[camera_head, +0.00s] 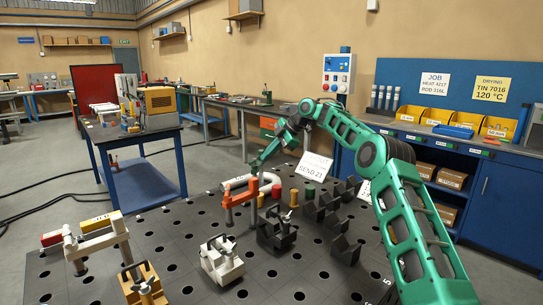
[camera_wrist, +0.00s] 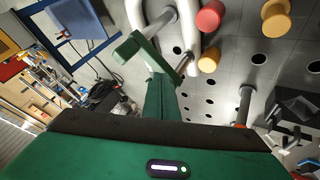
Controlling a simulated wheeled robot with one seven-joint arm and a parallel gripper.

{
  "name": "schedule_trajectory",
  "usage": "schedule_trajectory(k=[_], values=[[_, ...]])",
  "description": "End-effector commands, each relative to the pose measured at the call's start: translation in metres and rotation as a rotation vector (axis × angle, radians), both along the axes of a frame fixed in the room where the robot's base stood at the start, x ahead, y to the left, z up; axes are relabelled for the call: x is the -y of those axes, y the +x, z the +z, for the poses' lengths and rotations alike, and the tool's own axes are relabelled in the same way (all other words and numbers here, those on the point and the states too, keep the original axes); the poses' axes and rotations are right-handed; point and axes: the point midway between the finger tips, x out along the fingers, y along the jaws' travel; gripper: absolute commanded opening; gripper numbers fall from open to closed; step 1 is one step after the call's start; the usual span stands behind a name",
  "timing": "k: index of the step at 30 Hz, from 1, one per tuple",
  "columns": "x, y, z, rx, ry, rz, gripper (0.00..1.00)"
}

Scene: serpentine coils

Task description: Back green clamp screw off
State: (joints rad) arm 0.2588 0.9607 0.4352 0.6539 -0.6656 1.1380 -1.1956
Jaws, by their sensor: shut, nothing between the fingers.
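In the wrist view, a green bar (camera_wrist: 132,48), which looks like part of the green clamp, lies across a pale bent tube beside a grey rod. A thin brownish bar (camera_wrist: 184,64) is close to its right end; I cannot tell whether it is the clamp screw's handle. My gripper (camera_wrist: 163,78) is shut and empty, its green fingers pointing toward these parts. I cannot tell whether they touch. In the head view my gripper (camera_head: 256,167) is low over the pale bent tube (camera_head: 266,182), behind an orange clamp (camera_head: 240,195). The green clamp is not clearly distinguishable there.
Red (camera_wrist: 210,15) and yellow (camera_wrist: 277,22) round pieces stand near the tube. Dark blocks (camera_head: 346,248) and a pale clamp block (camera_head: 221,261) stand on the perforated black table (camera_head: 205,215). A blue cart (camera_head: 145,185) is at left.

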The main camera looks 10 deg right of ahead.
Motion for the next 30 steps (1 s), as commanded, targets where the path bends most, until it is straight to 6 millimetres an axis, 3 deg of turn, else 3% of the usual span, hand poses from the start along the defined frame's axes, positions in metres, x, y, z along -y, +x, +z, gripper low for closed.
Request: schedule_trajectory(k=[13, 30], values=[[0.027, -0.017, -0.008, -0.003, 0.000, 0.006, 0.00], [0.055, -0.009, 0.041, 0.002, 0.001, 0.015, 0.00]])
